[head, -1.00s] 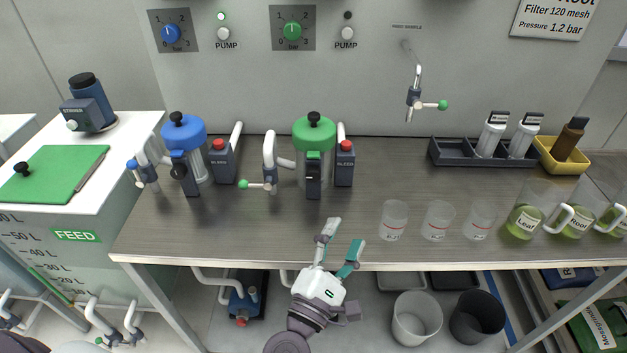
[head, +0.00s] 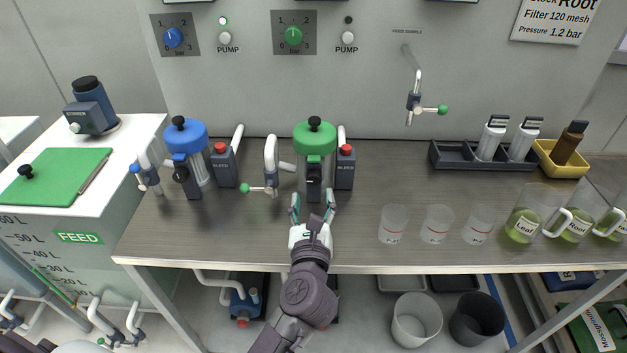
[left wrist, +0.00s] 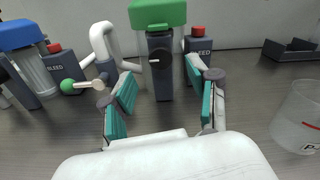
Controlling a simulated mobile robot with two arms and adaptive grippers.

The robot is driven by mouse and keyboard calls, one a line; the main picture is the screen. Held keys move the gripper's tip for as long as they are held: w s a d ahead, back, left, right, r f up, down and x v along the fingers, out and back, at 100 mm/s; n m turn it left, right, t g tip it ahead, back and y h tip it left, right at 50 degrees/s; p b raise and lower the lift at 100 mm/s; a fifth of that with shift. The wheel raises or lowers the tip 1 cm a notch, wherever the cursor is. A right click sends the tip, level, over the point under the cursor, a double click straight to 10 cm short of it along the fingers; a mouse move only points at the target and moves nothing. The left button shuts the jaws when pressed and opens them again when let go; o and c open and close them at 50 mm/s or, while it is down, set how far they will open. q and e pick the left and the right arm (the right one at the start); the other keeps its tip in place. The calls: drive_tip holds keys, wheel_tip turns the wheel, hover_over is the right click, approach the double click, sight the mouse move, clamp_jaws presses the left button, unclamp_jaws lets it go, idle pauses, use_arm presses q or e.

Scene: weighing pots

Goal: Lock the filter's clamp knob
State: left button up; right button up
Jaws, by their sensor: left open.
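The green-topped filter (head: 314,138) stands upright at the back of the bench, with a dark clamp block (head: 314,182) on its front. In the left wrist view the clamp block (left wrist: 160,82) stands between and beyond my fingers, with a small dark knob low on its upper part; its lock position is hard to tell. A blue-topped filter (head: 186,135) stands to the left, with its own dark clamp knob (head: 180,173). My left gripper (head: 313,203) is open and empty, just in front of the green filter's clamp; its fingers (left wrist: 163,96) appear apart from it. My right gripper is not in view.
A valve with a green-tipped handle (head: 246,188) is close left of my gripper. A bleed block with a red button (head: 346,150) is close right. Clear cups (head: 393,224) stand farther right. The bench front between is clear.

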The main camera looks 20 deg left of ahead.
sight(314, 181)
use_arm(q)
drive_tip(key=x, duration=0.5)
drive_tip(key=shift+w, duration=0.1)
